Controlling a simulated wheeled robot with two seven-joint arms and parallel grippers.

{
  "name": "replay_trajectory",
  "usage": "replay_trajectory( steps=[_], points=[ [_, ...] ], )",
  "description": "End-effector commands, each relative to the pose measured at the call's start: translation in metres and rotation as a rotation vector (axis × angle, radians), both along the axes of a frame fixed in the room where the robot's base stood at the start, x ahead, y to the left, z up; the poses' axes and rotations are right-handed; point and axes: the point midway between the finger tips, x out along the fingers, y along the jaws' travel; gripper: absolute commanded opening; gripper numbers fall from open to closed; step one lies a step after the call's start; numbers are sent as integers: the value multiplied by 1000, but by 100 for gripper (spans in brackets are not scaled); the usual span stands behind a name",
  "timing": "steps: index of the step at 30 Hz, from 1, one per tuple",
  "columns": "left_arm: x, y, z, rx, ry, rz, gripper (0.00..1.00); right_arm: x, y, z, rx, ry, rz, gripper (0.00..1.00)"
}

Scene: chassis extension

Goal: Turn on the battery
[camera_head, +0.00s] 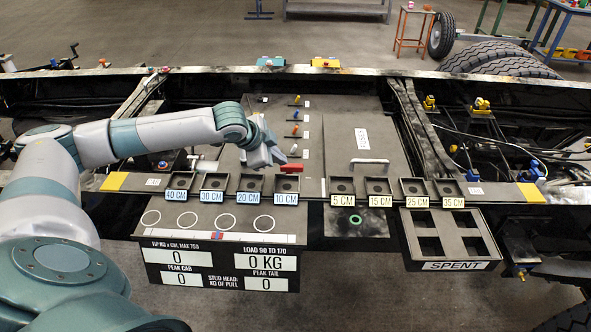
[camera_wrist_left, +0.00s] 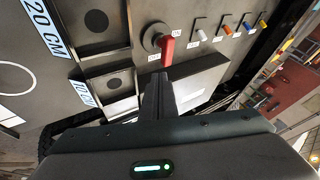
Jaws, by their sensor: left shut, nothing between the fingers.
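A red-handled rotary switch (camera_wrist_left: 166,52) on a round grey base is on the dark panel in the left wrist view. Two small labels, too blurred to read surely, lie beside it. Its red handle also shows in the head view (camera_head: 291,168), just above the 10 CM tray. My left gripper (camera_head: 275,155) is shut and empty, beside the handle on its upper left in the head view. In the left wrist view its closed fingers (camera_wrist_left: 159,82) point at the handle's near end; I cannot tell whether they touch. My right gripper is not in view.
Several small levers with coloured tips (camera_head: 295,115) line the panel behind the switch. A grey FUSES cover (camera_head: 350,140) with a pale handle lies to the right. A row of labelled trays (camera_head: 248,183) runs in front, and a SPENT bin (camera_head: 450,264) stands front right.

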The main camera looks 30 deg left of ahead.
Motion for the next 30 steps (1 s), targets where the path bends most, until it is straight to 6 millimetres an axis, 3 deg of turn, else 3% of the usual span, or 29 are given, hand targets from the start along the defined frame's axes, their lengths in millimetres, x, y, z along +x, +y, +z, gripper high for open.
replay_trajectory(
  steps=[13, 30],
  points=[
    [7, -2, -8, -2, 1, 0, 0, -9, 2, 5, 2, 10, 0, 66],
    [52, -7, -68, -2, 1, 1, 0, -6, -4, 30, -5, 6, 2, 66]
  ],
)
